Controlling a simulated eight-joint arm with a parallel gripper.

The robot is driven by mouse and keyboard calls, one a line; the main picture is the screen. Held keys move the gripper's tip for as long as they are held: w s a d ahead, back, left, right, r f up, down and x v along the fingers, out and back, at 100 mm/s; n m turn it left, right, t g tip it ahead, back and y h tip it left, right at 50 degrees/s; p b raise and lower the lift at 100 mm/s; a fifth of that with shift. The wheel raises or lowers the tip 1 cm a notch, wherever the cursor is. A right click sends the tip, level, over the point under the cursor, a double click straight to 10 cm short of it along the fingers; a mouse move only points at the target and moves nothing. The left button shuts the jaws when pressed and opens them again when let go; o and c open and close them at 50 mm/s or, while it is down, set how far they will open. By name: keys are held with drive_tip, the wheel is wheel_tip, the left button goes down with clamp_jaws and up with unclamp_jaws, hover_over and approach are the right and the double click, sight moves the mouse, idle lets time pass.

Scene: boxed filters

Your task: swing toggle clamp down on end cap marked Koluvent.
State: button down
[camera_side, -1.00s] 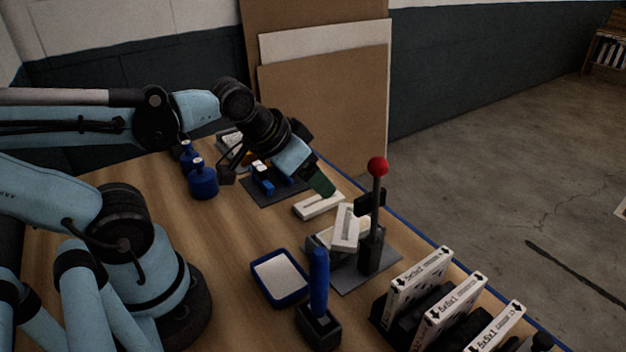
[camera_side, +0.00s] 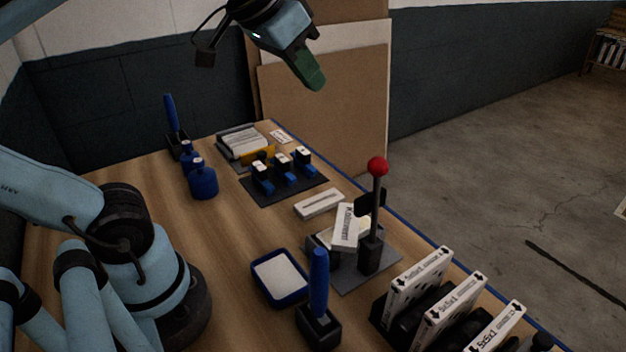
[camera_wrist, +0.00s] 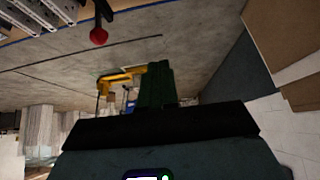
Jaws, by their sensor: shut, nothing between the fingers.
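The toggle clamp stands upright on a grey plate (camera_side: 366,277). Its lever (camera_side: 377,205) points straight up and ends in a red ball knob (camera_side: 377,166). In the wrist view the red knob (camera_wrist: 98,36) shows at the upper left. A white end cap with dark lettering (camera_side: 345,227) leans tilted in the fixture beside the clamp; its text is too small to read surely. My gripper (camera_side: 314,78), with green fingertips, is shut and empty, high above the back of the table. The green fingers (camera_wrist: 155,84) also show in the wrist view.
Another white piece (camera_side: 319,204) lies flat behind the fixture. A blue tray (camera_side: 279,302) and a blue-handled tool (camera_side: 319,285) stand in front. Boxed filters (camera_side: 455,305) stand in a rack at the front right. Blue bottles (camera_side: 203,181) are at the left.

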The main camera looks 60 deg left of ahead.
drive_tip(key=w+d+r+g+y, duration=0.1)
drive_tip(key=d+r+g, duration=0.1)
drive_tip(key=d, duration=0.4)
drive_tip(key=w+d+r+g+y, duration=0.1)
drive_tip(key=w+d+r, duration=0.1)
drive_tip(key=d, duration=0.3)
drive_tip(key=s+d+n+y, duration=0.1)
drive_tip(key=s+d+y, duration=0.15)
drive_tip(key=d, duration=0.95)
drive_tip(key=shift+y, duration=0.55)
drive_tip(key=shift+f, duration=2.4)
drive_tip(key=shift+w, duration=0.1)
